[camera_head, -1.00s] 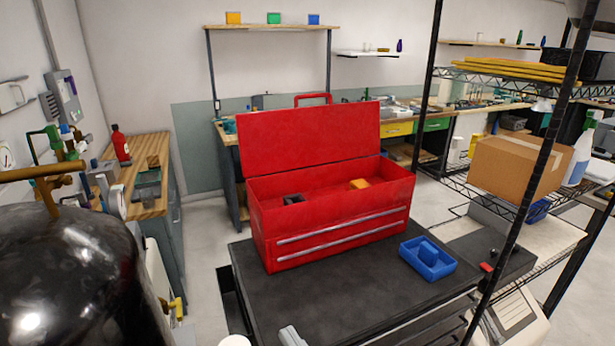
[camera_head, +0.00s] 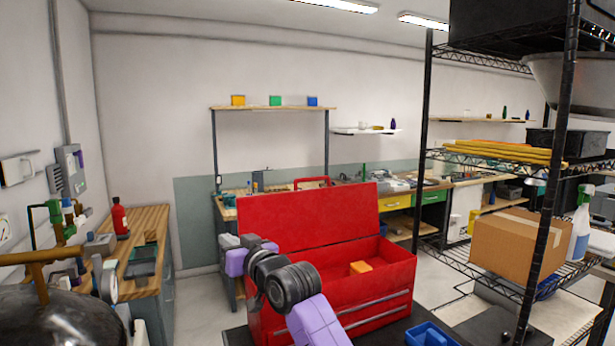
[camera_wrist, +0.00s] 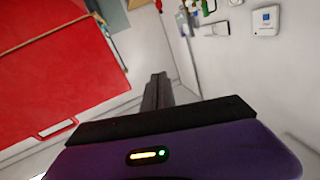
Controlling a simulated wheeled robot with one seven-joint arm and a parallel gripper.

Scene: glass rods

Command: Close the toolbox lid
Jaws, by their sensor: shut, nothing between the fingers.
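The red toolbox (camera_head: 365,310) stands on a dark tabletop with its lid (camera_head: 310,218) raised open and leaning back. A handle (camera_head: 312,182) sits on the lid's top edge. My gripper (camera_head: 229,242) is beside the lid's left edge; I cannot tell whether it touches. My arm crosses in front of the toolbox's left part and hides it. In the wrist view, the shut, empty fingers (camera_wrist: 157,88) point past the red lid (camera_wrist: 50,80), which fills the left side.
An orange block (camera_head: 360,267) lies inside the toolbox. A blue tray (camera_head: 430,335) is at its front right. A wire shelf with a cardboard box (camera_head: 515,245) stands on the right. A wooden-topped bench (camera_head: 150,222) stands on the left.

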